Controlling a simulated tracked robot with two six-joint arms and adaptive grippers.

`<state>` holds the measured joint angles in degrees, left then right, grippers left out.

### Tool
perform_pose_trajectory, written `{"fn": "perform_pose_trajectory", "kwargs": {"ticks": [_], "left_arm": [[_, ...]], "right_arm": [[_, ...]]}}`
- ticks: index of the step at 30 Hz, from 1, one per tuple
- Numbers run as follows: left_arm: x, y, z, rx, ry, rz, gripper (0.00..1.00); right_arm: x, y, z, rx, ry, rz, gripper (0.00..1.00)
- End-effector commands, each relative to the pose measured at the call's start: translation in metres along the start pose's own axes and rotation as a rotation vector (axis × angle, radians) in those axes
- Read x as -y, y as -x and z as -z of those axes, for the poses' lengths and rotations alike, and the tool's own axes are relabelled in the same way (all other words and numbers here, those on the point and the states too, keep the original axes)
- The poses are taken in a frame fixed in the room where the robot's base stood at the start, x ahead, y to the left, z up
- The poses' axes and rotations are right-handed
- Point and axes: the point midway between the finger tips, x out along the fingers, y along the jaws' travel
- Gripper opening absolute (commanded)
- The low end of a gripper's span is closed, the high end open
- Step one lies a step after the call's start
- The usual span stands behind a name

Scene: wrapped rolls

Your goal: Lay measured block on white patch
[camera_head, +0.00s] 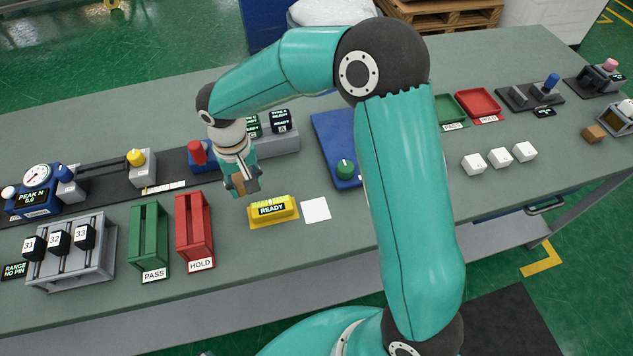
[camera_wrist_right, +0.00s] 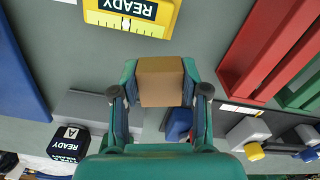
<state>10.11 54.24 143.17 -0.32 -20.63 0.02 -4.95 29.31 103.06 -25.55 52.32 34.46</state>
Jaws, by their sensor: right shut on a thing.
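My right gripper (camera_head: 243,180) hangs above the table, behind and left of the yellow READY gauge (camera_head: 273,211). It is shut on a brown block (camera_wrist_right: 160,80), which shows between the fingers in the wrist view. In the head view the brown block (camera_head: 246,185) is partly covered by the fingers. The white patch (camera_head: 316,209) lies flat and bare on the table, just right of the yellow gauge. The yellow gauge also shows in the wrist view (camera_wrist_right: 130,16), apart from the block. My left gripper is not in view.
Red HOLD (camera_head: 194,228) and green PASS (camera_head: 148,238) racks stand left of the gauge. A blue plate (camera_head: 334,150) with a green knob lies behind the patch. Several white cubes (camera_head: 498,157) sit to the right. The table in front of the patch is clear.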

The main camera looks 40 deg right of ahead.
Motion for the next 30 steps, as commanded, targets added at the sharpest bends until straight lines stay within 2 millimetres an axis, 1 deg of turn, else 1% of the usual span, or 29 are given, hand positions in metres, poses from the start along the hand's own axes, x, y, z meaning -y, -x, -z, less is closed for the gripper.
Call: {"fn": "perform_pose_trajectory", "kwargs": {"ticks": [1,5,12,15,18,21,24,27,30], "left_arm": [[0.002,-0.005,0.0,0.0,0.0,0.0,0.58],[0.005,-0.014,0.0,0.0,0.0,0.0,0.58],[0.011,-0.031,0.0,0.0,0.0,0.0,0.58],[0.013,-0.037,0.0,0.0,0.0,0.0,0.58],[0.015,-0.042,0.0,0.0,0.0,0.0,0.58],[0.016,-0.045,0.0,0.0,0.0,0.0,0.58],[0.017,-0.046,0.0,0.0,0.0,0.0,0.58],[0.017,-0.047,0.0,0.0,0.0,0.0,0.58],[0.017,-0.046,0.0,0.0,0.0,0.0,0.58]], "right_arm": [[-0.008,0.0,-0.004,-0.001,-0.093,0.001,0.11],[-0.031,0.005,-0.016,-0.003,-0.405,0.002,0.11],[-0.074,0.012,-0.049,-0.001,-1.062,0.002,0.11],[-0.088,0.014,-0.062,-0.002,-1.315,0.003,0.11],[-0.1,0.015,-0.075,-0.001,-1.527,0.003,0.11],[-0.108,0.016,-0.084,-0.001,-1.686,0.002,0.11],[-0.112,0.016,-0.09,-0.001,-1.788,0.001,0.11],[-0.114,0.017,-0.093,0.0,-1.838,0.0,0.11],[-0.115,0.017,-0.094,0.0,-1.852,0.0,0.11]]}}
